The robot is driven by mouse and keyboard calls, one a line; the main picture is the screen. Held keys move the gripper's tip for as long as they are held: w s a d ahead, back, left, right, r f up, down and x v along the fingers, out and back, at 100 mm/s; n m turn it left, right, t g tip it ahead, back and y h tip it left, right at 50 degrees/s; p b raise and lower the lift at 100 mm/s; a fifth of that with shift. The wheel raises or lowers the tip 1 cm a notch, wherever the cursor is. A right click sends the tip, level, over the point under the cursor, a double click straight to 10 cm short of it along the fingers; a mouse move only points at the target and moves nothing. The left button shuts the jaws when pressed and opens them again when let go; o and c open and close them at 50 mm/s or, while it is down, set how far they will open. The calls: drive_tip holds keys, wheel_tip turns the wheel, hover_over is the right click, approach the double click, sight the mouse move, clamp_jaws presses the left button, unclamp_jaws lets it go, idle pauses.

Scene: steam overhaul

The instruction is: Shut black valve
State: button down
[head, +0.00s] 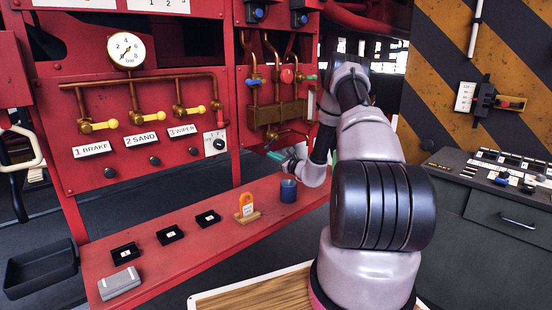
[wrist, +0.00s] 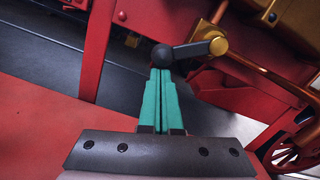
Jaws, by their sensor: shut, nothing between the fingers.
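The black valve shows in the wrist view as a short dark lever with a black ball knob (wrist: 162,56) at its left end and a brass hub (wrist: 218,46) at its right end. My gripper (wrist: 160,74) has its teal fingers pressed together with nothing between them. Its fingertips are right at the underside of the black knob; I cannot tell whether they touch it. In the head view my gripper (head: 274,155) is below the brass manifold (head: 280,113) on the red panel, partly hidden by my arm. I cannot make out the black lever clearly there.
Above the manifold are valves with blue (head: 254,81), red (head: 287,76) and green knobs. A red bench (head: 190,245) below holds a blue cup (head: 288,191), an orange tagged item (head: 246,205) and small black trays. A grey console (head: 500,205) stands at right.

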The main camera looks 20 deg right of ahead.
drive_tip(key=r+m, duration=0.1)
drive_tip(key=a+r+m, duration=0.1)
drive_tip(key=m, duration=0.1)
drive_tip(key=a+r+m, duration=0.1)
drive_tip(key=m, duration=0.1)
drive_tip(key=shift+s+a+r, duration=0.2)
drive_tip(key=shift+s+r, duration=0.05)
drive_tip(key=shift+s, duration=0.1)
drive_tip(key=shift+r, duration=0.1)
idle(0.5)
